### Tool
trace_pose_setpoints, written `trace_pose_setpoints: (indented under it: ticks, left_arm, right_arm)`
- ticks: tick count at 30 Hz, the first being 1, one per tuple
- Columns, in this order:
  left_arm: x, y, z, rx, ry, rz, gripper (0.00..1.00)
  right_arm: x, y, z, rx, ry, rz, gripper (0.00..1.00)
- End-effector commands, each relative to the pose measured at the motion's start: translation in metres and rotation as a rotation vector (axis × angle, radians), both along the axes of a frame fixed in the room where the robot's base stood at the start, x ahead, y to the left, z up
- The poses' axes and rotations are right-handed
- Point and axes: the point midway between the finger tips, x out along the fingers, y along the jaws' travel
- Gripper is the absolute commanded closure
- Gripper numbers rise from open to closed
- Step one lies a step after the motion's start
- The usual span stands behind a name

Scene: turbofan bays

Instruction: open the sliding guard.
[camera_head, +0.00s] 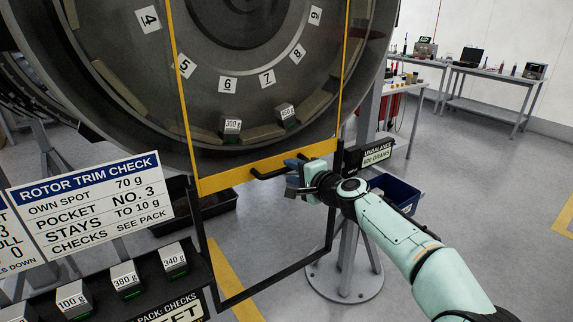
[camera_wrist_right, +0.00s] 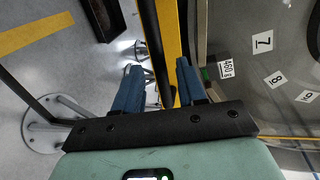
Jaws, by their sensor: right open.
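The sliding guard (camera_head: 270,166) is a clear panel with a yellow frame in front of the large dark rotor (camera_head: 245,75). Its yellow bottom bar carries a black handle (camera_head: 268,172). My right gripper (camera_head: 292,178) is at the right end of this handle in the head view. In the right wrist view its two blue fingers (camera_wrist_right: 160,70) are apart, and the black handle bar (camera_wrist_right: 156,45) runs between them. I cannot tell whether either finger touches it. The yellow bar (camera_wrist_right: 173,25) also shows behind the fingers. My left gripper is not in view.
Weights marked 300 g (camera_head: 231,127) and 460 g (camera_head: 286,113) sit at the rotor's lower rim. A black rack (camera_head: 150,292) with several weights is at lower left.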

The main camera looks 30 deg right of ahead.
Motion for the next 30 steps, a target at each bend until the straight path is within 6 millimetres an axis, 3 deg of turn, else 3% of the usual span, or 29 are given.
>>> trace_pose_setpoints:
  ticks: [6, 18, 22, 30]
  left_arm:
    - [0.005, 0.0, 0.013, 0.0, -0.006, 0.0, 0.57]
    - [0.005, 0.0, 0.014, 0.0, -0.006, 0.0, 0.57]
    - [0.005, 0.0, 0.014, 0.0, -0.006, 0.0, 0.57]
    - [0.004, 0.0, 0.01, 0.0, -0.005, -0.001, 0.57]
  right_arm:
    - [0.028, 0.003, -0.005, -0.001, 0.0, 0.001, 0.6]
    - [0.034, 0.003, -0.007, -0.001, 0.0, -0.001, 0.6]
    - [0.034, 0.003, -0.007, -0.001, 0.0, -0.001, 1.0]
    - [0.034, 0.003, -0.012, -0.001, 0.001, -0.001, 1.0]
